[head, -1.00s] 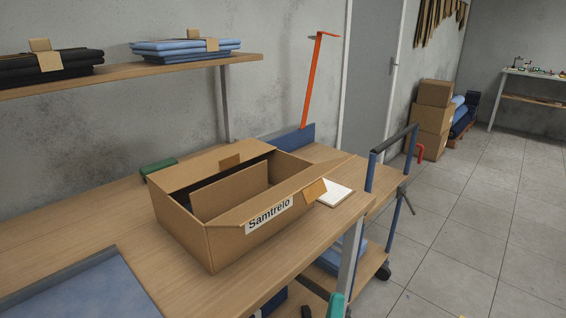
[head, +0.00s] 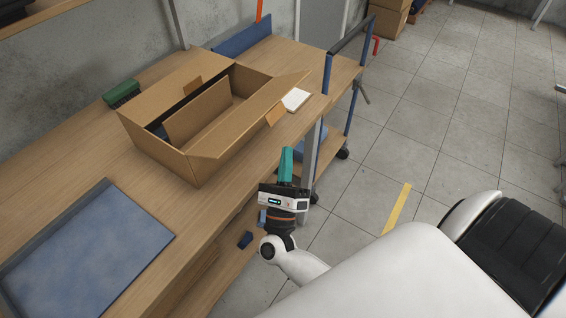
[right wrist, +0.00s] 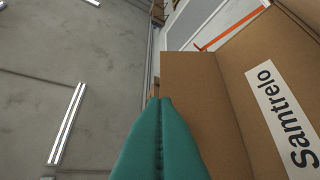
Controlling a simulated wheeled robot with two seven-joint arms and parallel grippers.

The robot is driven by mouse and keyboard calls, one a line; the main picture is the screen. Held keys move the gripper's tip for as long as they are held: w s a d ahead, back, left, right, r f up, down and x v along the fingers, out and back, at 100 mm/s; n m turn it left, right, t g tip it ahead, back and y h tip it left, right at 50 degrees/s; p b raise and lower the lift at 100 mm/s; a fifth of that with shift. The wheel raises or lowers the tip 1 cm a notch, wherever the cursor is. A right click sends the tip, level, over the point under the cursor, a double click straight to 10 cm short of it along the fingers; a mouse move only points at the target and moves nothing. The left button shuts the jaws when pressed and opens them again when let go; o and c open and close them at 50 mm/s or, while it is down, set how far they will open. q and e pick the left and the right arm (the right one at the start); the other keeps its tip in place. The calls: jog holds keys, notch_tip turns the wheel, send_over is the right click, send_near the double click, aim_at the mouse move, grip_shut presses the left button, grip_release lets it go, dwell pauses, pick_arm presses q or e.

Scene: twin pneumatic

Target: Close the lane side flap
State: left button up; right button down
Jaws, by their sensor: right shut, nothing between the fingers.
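The open cardboard box (head: 190,162) stands on the workbench. Its lane side flap (head: 255,115) is folded outward along the right long side, with a small tan tab (head: 276,117) at its edge. Inside, an inner panel (head: 198,112) stands tilted. My right gripper (head: 287,152), with teal fingers, is shut and empty, right of the box beside the bench's front edge. In the right wrist view, the shut fingers (right wrist: 160,105) overlap a cardboard panel (right wrist: 190,85), with the box's "Samtrelo" label (right wrist: 285,115) to the right. I cannot tell whether they touch. My left gripper is not in view.
A blue tray (head: 85,250) lies on the bench at left. A green item (head: 121,92) sits behind the box and a white pad (head: 296,99) lies right of it. A blue-framed cart (head: 325,80) stands at the bench's right end. Open floor (head: 430,130) lies to the right.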

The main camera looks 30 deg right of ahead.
aim_at(281, 116)
jog(key=shift+w+d+r+p, duration=0.1)
jog(key=shift+w+r+p, duration=0.35)
jog(key=shift+r, duration=0.35)
jog(key=shift+w+a+r+p, duration=0.1)
jog(key=shift+w+r+p, duration=0.25)
jog(key=shift+w+r, duration=0.35)
jog(key=shift+w+d+r+p, duration=0.1)
jog(key=shift+w+r+p, duration=0.3)
jog(key=shift+r, duration=0.5)
